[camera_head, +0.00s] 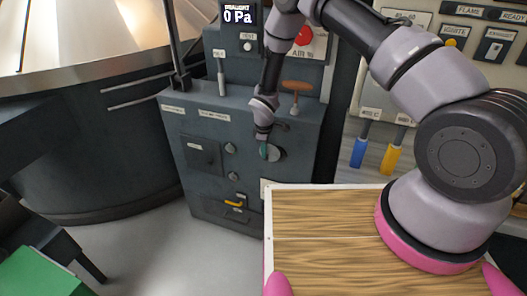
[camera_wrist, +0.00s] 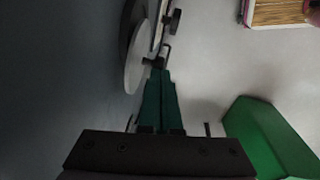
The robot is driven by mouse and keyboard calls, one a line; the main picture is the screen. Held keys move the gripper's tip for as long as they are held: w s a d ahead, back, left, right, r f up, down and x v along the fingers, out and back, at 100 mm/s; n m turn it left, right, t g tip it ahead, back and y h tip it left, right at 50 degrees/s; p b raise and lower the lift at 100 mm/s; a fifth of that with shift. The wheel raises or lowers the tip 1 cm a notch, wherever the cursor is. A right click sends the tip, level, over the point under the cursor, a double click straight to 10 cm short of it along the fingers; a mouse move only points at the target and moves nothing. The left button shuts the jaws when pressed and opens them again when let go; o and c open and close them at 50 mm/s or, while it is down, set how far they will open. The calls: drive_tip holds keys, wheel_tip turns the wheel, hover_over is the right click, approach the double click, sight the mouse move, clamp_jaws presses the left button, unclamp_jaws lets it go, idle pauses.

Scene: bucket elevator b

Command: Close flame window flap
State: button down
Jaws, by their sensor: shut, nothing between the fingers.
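The flame window flap appears to be the pale grey round disc (camera_head: 277,154) on the front of the dark cabinet. My gripper (camera_head: 264,152) is at its left edge in the head view and hides part of it. In the wrist view the pale disc (camera_wrist: 138,70) stands edge-on at the left of my gripper (camera_wrist: 160,73), with a dark round rim behind it. The green fingers are shut and empty. Their tips are close to a small dark rod at the disc's edge; I cannot tell whether they touch. How far the flap is swung is unclear.
The dark cabinet (camera_head: 215,125) also carries a square hatch (camera_head: 200,153), knobs, a yellow handle (camera_head: 234,204) and an orange-brown handle (camera_head: 297,86). A wooden board (camera_head: 325,212) lies in front of it. A green block (camera_head: 38,272) is at lower left. Grey floor is open between.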

drive_tip(key=shift+s+d+f+g+h, duration=0.15)
drive_tip(key=shift+f+g+h, duration=0.15)
drive_tip(key=shift+f+h, duration=0.5)
drive_tip(key=shift+d+h, duration=0.25)
drive_tip(key=shift+h, duration=0.35)
drive_tip(key=shift+d+f, duration=0.1)
drive_tip(key=shift+d, duration=0.1)
drive_tip(key=shift+s, duration=0.1)
